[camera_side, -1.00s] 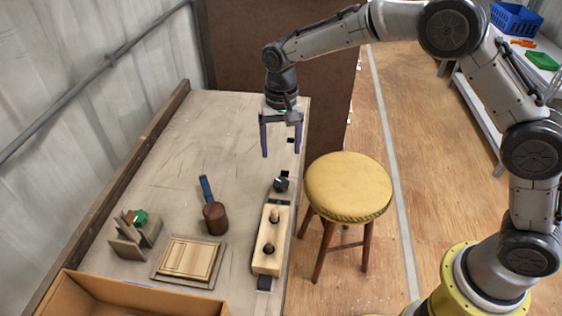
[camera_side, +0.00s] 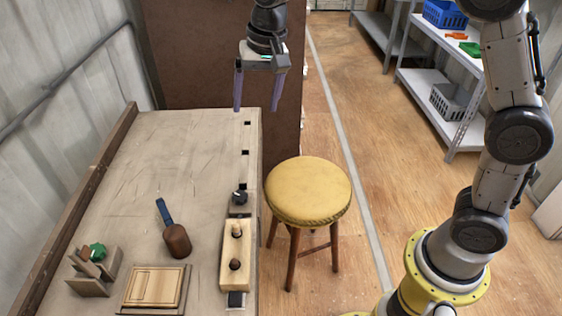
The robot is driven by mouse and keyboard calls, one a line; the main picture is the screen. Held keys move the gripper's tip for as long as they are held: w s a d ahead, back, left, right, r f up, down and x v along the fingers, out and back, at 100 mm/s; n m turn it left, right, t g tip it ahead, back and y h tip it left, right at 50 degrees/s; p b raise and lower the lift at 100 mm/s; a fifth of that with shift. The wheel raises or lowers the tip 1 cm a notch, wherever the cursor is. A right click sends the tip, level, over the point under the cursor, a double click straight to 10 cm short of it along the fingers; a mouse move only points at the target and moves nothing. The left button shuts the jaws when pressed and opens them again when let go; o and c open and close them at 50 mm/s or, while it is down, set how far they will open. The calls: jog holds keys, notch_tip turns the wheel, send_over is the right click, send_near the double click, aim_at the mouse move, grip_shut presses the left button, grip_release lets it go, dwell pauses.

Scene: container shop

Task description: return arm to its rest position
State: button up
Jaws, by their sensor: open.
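My gripper (camera_side: 257,92) is at the top middle of the side view, pointing down. Its two purple fingers are apart with nothing between them. It hangs in the air over the far right end of the workbench (camera_side: 140,170), clear of everything on it. The upper part of my arm goes out of the top of the picture.
On the bench are a mallet (camera_side: 177,240), a wooden panel (camera_side: 155,287), a wooden holder with a green knob (camera_side: 93,270) and a vise-like wooden block (camera_side: 234,262). A yellow stool (camera_side: 309,190) stands right of the bench. Shelves (camera_side: 440,110) stand at the back right.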

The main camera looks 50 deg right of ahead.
jog(key=s+d+r+t, duration=0.2)
jog(key=s+d+r, duration=0.4)
jog(key=s, duration=0.4)
jog(key=s+d+n+t, duration=0.1)
jog(key=s+d+n, duration=0.15)
jog(key=s, duration=1.05)
jog(key=s+f+n, duration=0.4)
jog(key=s+f, duration=0.1)
jog(key=f, duration=0.2)
jog(key=shift+s, duration=0.25)
